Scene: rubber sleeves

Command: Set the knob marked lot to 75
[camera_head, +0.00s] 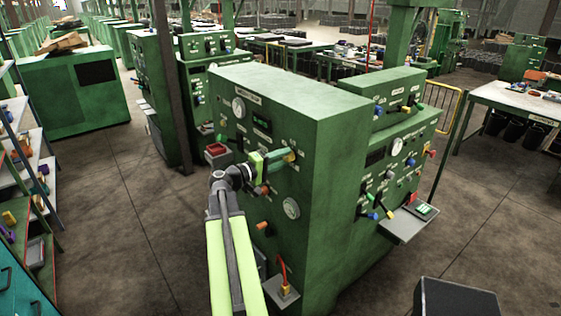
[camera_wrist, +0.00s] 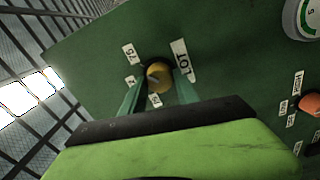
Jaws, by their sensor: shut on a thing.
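The lot knob (camera_wrist: 163,74) is a yellow round knob on a green panel, seen in the wrist view. Its white LOT label (camera_wrist: 182,60) is beside it on the right. Small white number tags are around its left and lower sides; the upper left tag (camera_wrist: 130,53) looks like 75, turned on its side. A greyish mark on the knob is toward its lower left, but its exact setting is unclear. My gripper (camera_wrist: 158,82) has one finger on each side of the knob and is shut on it.
Open floor is on the left.

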